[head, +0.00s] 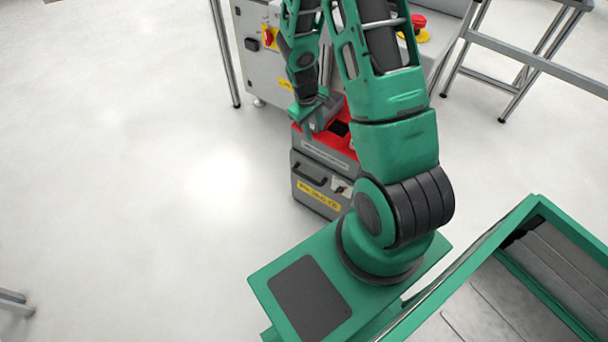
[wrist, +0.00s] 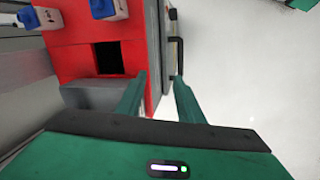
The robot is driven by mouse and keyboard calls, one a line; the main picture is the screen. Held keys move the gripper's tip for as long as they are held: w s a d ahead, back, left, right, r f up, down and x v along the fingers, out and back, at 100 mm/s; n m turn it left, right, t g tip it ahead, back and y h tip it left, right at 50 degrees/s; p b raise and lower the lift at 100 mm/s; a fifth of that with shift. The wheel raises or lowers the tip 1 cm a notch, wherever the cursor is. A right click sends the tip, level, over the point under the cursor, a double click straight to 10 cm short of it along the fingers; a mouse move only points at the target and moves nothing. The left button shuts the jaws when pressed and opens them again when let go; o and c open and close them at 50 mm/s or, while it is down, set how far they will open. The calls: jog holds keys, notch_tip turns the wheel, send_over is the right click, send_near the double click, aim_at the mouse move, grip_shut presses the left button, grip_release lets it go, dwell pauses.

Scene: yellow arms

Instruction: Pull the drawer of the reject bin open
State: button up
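The reject bin (head: 318,150) is a grey box with a red top, on the floor below my arm in the head view. Its drawer front (head: 318,187) has a black bar handle (head: 308,174) and a yellow label; the drawer looks shut. My gripper (head: 309,131) is above the bin's top edge. In the wrist view the red top (wrist: 75,45) has a dark square opening, and the handle (wrist: 179,57) stands out from the front. My gripper (wrist: 158,78) is open and empty there, its right fingertip near the handle's lower end. Contact cannot be told.
Blue-and-white items (wrist: 107,8) show at the wrist view's top left. A grey machine cabinet (head: 262,60) with a red-and-yellow switch stands behind the bin. A metal-legged frame (head: 520,55) is at right. The floor (head: 150,170) left of the bin is clear.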

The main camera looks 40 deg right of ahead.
aim_at(305, 176)
jog(key=f+n, duration=0.1)
jog(key=f, duration=0.7)
jog(key=w+a+f, duration=0.1)
jog(key=f, duration=0.8)
jog(key=a+f+n, duration=0.1)
jog(key=f, duration=0.8)
jog(key=shift+w+a+f+n+t+y, duration=0.1)
jog(key=shift+w+f+n+t+y, duration=0.1)
jog(key=shift+w+n+t+y, duration=0.15)
jog(key=shift+c, duration=0.7)
grip_shut()
